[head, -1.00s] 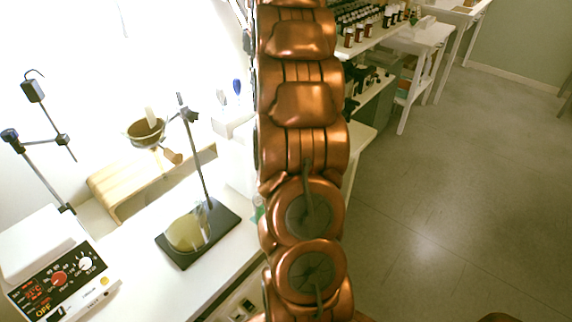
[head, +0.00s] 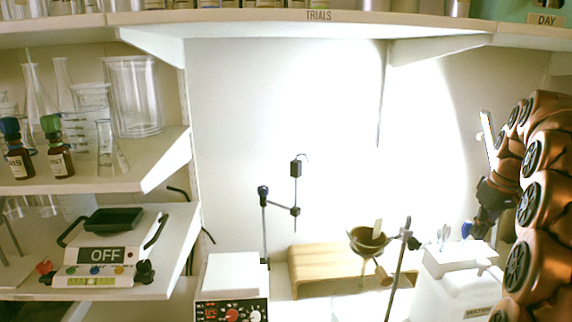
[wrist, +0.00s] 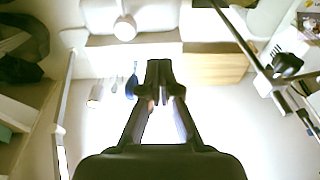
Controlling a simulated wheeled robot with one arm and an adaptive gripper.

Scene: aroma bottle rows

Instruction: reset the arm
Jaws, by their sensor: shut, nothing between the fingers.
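My copper-coloured arm rises at the right edge of the head view. My dark gripper (head: 483,226) hangs at its end, pointing down above a white box on the bench. In the wrist view my gripper (wrist: 160,72) is seen from behind, with its fingertips together and nothing held. Blurred white surfaces and a wooden block lie beyond the fingertips there.
A white box (head: 455,262) with small tools stands under my gripper. Left of it are a bowl (head: 368,240) on a stand, a wooden riser (head: 300,262) and a hotplate (head: 232,275). Shelves with glassware and brown bottles (head: 57,150) fill the left. An upper shelf (head: 330,18) runs overhead.

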